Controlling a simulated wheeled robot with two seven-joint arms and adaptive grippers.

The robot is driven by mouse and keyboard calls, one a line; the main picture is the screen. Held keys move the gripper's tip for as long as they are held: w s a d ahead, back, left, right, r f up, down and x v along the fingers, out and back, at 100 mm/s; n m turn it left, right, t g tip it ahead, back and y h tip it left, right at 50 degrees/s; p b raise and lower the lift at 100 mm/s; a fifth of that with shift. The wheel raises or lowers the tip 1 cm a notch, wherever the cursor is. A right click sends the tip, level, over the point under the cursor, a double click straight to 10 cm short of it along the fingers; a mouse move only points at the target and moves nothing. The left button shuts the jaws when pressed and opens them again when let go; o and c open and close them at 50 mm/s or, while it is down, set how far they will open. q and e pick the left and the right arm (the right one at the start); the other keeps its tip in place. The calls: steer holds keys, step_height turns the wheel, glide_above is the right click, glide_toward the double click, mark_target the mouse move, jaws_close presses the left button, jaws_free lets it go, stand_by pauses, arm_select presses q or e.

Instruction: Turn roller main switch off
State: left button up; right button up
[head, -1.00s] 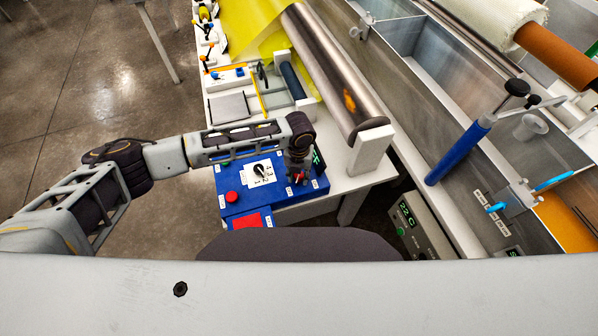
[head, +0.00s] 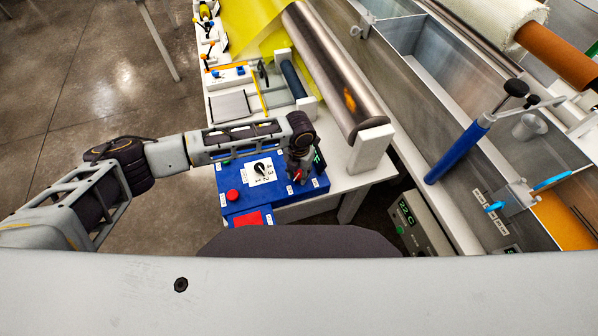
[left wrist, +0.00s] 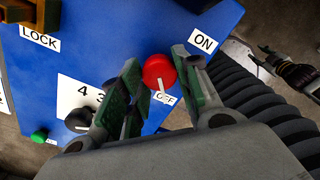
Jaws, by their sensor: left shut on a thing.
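The roller main switch is a round red knob (left wrist: 159,72) with a white pointer line, on the blue control box (left wrist: 90,50). In the left wrist view its pointer is toward the OFF label (left wrist: 165,98); the ON label (left wrist: 204,42) is up and to the right. My left gripper (head: 298,172) is over the right part of the blue box (head: 238,208) and is shut on the red knob, with a green-padded finger on each side. In the head view the gripper hides most of the knob.
The box also carries a numbered black dial (head: 259,169) and a red button (head: 232,195). A metal roller (head: 330,70) with a white end block (head: 370,150) stands behind it. Metal tanks and a blue handle (head: 458,152) are to the right.

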mark_target(299, 174)
arm_select(q)
steer(key=o, duration=1)
step_height(299, 174, up, 12)
stand_by(0.3)
stand_by(0.7)
